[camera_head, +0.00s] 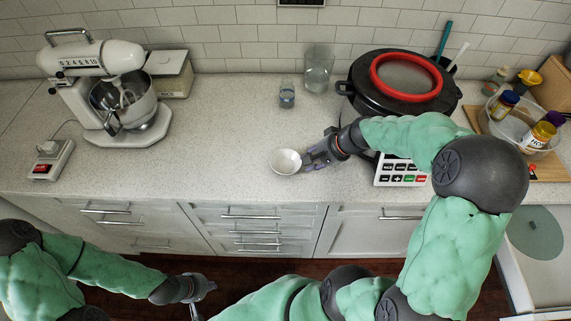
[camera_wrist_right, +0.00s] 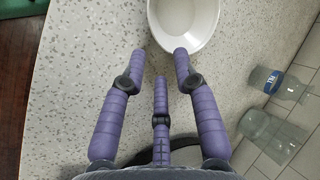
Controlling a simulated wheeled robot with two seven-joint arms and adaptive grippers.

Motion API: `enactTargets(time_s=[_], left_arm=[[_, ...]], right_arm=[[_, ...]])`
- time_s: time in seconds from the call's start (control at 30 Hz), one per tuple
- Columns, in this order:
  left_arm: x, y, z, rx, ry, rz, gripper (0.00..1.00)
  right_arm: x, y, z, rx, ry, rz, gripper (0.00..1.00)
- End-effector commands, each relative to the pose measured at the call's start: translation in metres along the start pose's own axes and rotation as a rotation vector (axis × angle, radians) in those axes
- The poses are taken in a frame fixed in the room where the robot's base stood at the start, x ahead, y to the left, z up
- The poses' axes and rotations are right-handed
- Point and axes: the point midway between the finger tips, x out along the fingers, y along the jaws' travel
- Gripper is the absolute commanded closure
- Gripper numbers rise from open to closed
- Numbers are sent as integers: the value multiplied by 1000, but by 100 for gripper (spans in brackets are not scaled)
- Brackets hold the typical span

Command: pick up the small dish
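The small dish (camera_head: 286,161) is a white round bowl, upright on the speckled counter near its front edge. It also shows at the top of the right wrist view (camera_wrist_right: 184,24). My right gripper (camera_head: 309,158) is just right of the dish in the head view. Its purple fingers (camera_wrist_right: 157,60) are spread and empty in the wrist view, with one fingertip at the dish's rim; I cannot tell whether it touches. My left gripper (camera_head: 204,294) is low in front of the drawers, away from the dish, with its fingers apart and nothing between them.
A stand mixer (camera_head: 108,92) is at the left. A black pan with a red ring (camera_head: 406,77) and a keypad device (camera_head: 401,172) are right. Counter left of the dish is clear.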

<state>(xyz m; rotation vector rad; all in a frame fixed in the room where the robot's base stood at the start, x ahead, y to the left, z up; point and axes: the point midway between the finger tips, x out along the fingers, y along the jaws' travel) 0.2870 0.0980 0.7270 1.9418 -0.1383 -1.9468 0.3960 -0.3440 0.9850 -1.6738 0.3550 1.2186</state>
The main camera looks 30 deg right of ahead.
Motion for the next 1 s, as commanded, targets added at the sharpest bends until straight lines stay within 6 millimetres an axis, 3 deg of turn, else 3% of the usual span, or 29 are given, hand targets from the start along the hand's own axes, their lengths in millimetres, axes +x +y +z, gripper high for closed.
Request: enactTargets(time_s=[0.17,0.43,0.7,0.83,1.0], left_arm=[[3,-1,0,0,1,0,100],[11,-4,-1,0,1,0,100],[11,-4,-1,0,1,0,100],[11,-4,-1,0,1,0,100],[11,-4,-1,0,1,0,100]], right_arm=[[11,-2,2,-2,-3,0,70],[48,-5,4,-2,-2,1,70],[52,-6,3,-1,1,1,70],[52,-6,3,-1,1,1,100],[52,-6,3,-1,1,0,100]])
